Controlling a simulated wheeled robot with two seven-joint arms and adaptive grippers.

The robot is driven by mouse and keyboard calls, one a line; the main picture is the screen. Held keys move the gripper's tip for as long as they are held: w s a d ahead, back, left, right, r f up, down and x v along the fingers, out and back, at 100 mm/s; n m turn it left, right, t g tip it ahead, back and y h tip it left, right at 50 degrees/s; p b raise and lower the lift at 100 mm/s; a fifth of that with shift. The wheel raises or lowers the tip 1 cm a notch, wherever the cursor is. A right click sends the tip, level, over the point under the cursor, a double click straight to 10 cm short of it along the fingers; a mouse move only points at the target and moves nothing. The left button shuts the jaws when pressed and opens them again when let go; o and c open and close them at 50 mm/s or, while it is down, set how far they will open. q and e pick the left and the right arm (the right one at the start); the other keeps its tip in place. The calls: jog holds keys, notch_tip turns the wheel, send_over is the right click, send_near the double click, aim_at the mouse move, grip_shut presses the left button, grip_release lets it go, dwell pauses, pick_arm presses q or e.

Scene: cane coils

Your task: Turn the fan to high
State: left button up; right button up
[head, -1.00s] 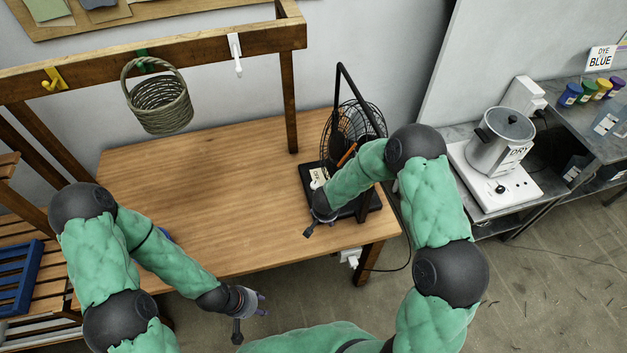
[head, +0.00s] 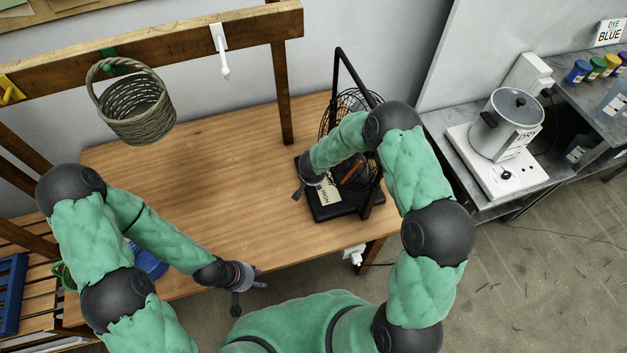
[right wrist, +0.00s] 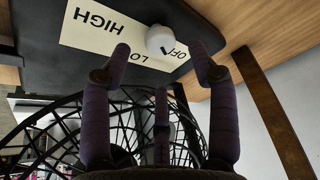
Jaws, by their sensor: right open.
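The black desk fan stands at the table's right side, with its wire cage (head: 357,100) and its flat black base (head: 338,208) visible in the head view. A pale label (right wrist: 110,30) on the base reads HIGH, LO and OFF in the right wrist view, partly covered. A white knob (right wrist: 158,38) sits on the label beside OFF; I cannot tell its exact setting. My right gripper (right wrist: 162,58) is open, its fingers spread either side of the knob in that view, with no clear contact. My left gripper (head: 258,277) is open and empty off the table's front edge.
A woven basket (head: 138,108) hangs from the wooden rail over the table (head: 200,190). A white hook (head: 220,50) hangs right of it. A pot (head: 507,125) stands on a white hotplate at the right. The table's middle is clear.

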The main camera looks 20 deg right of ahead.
jog(key=shift+b+x, duration=0.4)
jog(key=shift+x, duration=2.15)
jog(key=c, duration=1.1)
